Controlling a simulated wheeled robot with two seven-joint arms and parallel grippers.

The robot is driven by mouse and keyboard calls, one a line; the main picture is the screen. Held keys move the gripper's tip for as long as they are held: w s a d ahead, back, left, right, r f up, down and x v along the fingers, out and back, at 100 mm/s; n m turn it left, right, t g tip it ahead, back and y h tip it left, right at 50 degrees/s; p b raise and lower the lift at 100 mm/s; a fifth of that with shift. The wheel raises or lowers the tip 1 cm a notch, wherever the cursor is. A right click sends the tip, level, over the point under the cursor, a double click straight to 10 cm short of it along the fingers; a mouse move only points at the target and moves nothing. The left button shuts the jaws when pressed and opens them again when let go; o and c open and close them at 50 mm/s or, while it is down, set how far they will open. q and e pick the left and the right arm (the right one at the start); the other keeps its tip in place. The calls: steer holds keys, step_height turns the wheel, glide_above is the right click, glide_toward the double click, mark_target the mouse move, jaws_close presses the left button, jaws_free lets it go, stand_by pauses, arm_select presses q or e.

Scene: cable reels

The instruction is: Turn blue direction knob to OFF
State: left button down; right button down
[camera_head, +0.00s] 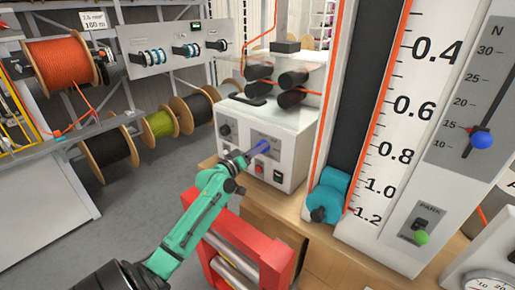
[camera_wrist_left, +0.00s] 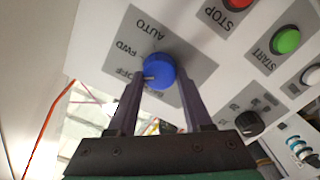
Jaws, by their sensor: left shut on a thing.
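The blue direction knob (camera_head: 262,146) sits on the front panel of the white machine box (camera_head: 290,120). In the left wrist view, the blue knob (camera_wrist_left: 159,68) lies between the two dark fingers of my left gripper (camera_wrist_left: 161,82), which is shut on it. A pale mark on the knob's left side points roughly toward the OFF label, partly beside a finger. FWD and AUTO labels show above it; a lower label is partly hidden. In the head view my left gripper (camera_head: 248,157) reaches the panel from the lower left. My right gripper is not in view.
A red STOP button (camera_wrist_left: 237,3), a green START button (camera_wrist_left: 286,40) and a black knob (camera_wrist_left: 249,123) share the panel. A red frame with rollers (camera_head: 270,250) stands below my left forearm. A tall scale (camera_head: 400,110) stands to the right.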

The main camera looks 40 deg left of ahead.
arm_select(q)
steer(key=shift+n, duration=0.6)
steer(key=shift+c, duration=1.6)
jaws_free()
steer(key=s+b, duration=0.4)
steer(key=s, duration=1)
steer(key=shift+s+d, duration=0.15)
steer(key=shift+s, duration=0.15)
